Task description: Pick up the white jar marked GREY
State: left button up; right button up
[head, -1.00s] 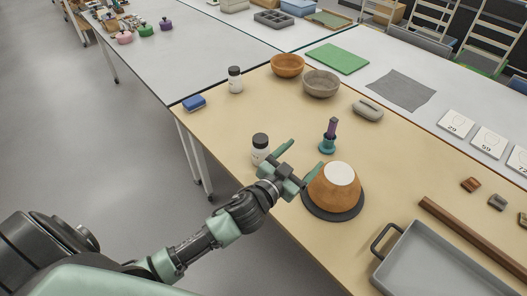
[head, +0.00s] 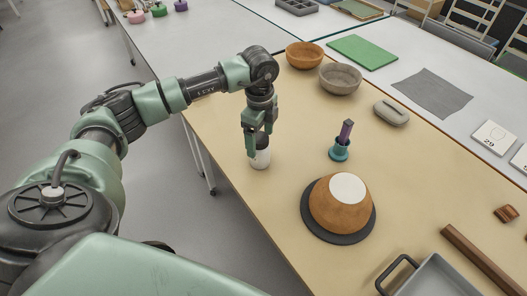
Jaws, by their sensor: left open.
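A white jar (head: 260,160) stands upright near the left edge of the tan table in the head view. Its dark lid is mostly hidden by my left gripper (head: 259,143), and I cannot read any marking on it. My left gripper points down over the jar, with its open fingers at the lid and upper part. I cannot tell whether they touch it. The second white jar, at the back left earlier, is hidden behind my left arm. My right gripper is not in view.
An orange bowl (head: 341,209) lies upside down on a dark round turntable (head: 365,230). A teal holder (head: 340,151) with a purple-handled tool stands right of the jar. Two bowls, brown (head: 305,55) and grey (head: 341,79), stand further back. A grey tray (head: 437,278) is front right.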

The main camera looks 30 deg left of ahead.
aim_at(261, 154)
pick_arm(q)
notch_tip(261, 154, down, 8)
jog(key=shift+r+p, duration=0.25)
jog(key=shift+p, duration=0.4)
grip_shut()
jog(key=shift+w+r, duration=0.1)
